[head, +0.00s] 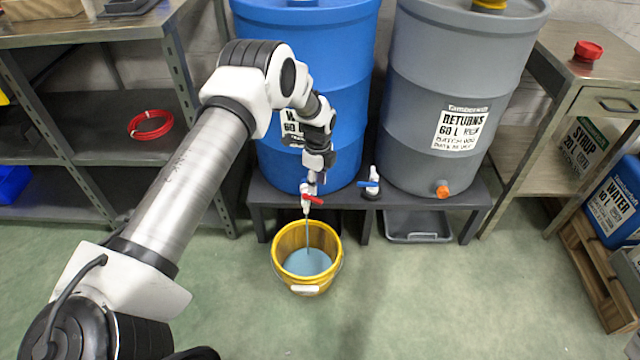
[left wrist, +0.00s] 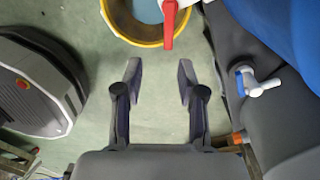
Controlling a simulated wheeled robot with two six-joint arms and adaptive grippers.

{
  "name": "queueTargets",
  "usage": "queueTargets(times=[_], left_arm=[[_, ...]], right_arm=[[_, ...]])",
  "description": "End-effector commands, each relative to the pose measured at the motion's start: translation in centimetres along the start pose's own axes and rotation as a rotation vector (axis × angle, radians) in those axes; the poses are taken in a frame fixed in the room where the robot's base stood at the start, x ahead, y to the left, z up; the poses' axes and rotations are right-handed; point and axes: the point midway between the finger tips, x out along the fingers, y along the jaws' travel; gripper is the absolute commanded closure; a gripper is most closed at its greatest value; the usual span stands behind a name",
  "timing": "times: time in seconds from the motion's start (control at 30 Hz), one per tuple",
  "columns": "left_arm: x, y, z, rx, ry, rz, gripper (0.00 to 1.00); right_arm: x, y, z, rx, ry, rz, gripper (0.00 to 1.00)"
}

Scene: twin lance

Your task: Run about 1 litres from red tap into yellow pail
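The red tap (head: 313,199) is low on the front of the blue drum (head: 300,60), its red lever sticking out to the right. A thin stream hangs from its spout into the yellow pail (head: 326,282). The pail stands upright on the floor with blue-grey liquid inside. My left gripper (head: 317,180) is just above the tap. In the left wrist view, my left gripper (left wrist: 158,78) is open with nothing between its fingers; the red lever (left wrist: 168,28) is beyond the fingertips, apart from them, with the pail rim (left wrist: 128,32) behind it. My right gripper is not in view.
A blue-levered tap (head: 370,184) is to the right on the same dark bench (head: 430,206). A grey drum (head: 440,90) with an orange plug stands there, a grey tray (head: 418,228) below. Shelves (head: 100,130) stand left, a metal table (head: 585,75) right. Floor around the pail is clear.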

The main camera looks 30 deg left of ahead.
Motion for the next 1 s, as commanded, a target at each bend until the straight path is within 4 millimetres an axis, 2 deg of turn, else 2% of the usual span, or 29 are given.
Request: queueTargets(times=[0.03, 0.17, 0.23, 0.4, 0.53, 0.67, 0.87, 0.97, 1.0], left_arm=[[0.5, -1.0, 0.9, -0.018, 0.002, -0.029, 0.6], [0.7, -1.1, 1.2, -0.026, 0.007, -0.036, 0.6], [1.5, -1.1, 1.2, -0.026, 0.006, -0.035, 0.6], [5.0, -1.1, 1.1, -0.028, 0.006, -0.033, 0.6], [7.0, -1.2, 1.1, -0.026, 0.006, -0.035, 0.6], [7.8, -1.3, 1.1, -0.027, 0.007, -0.036, 0.6], [7.8, -1.3, 1.1, -0.027, 0.007, -0.036, 0.6], [7.8, -1.3, 1.1, -0.027, 0.007, -0.036, 0.92], [7.8, -1.3, 1.1, -0.027, 0.007, -0.036, 1.0]], right_arm=[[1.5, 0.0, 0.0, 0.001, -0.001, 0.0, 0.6], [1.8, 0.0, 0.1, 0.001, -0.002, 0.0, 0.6], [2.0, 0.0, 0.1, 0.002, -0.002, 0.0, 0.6], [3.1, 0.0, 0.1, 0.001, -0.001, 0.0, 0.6], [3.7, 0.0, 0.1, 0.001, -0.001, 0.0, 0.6], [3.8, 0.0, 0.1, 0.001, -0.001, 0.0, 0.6], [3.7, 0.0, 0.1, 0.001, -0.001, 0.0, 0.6], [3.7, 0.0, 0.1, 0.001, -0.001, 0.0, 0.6], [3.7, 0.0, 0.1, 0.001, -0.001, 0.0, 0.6]])
